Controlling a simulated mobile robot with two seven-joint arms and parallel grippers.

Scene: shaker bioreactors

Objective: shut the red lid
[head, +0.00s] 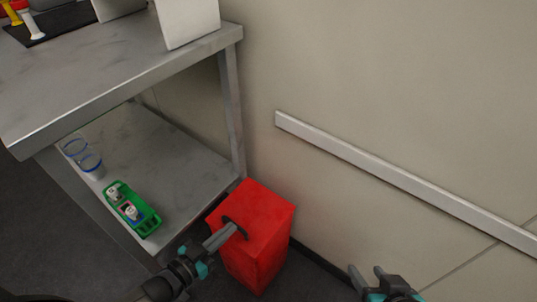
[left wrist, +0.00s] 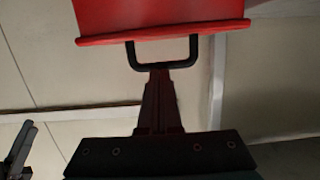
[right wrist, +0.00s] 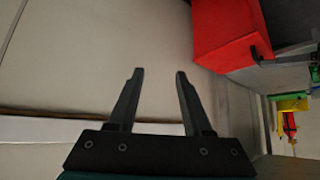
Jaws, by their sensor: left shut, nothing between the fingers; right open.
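The red lid (head: 265,205) is the top of a red bin (head: 262,262) on the floor beside the bench. It appears to lie down on the bin, and I see no gap in the head view. Its black handle (head: 233,222) is on the side facing my left arm and also shows in the left wrist view (left wrist: 133,55). My left gripper (head: 222,236) is shut and empty, its fingertips at the handle's bar; I cannot tell if they touch. My right gripper (head: 366,272) is open and empty, right of the bin. The bin also shows in the right wrist view (right wrist: 225,35).
A metal bench (head: 120,75) with a lower shelf (head: 175,145) stands left of the bin. A green rack (head: 145,218) with bottles and blue-rimmed beakers (head: 90,162) are on that shelf. A wall with a pale rail (head: 400,180) is behind. Free room lies right of the bin.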

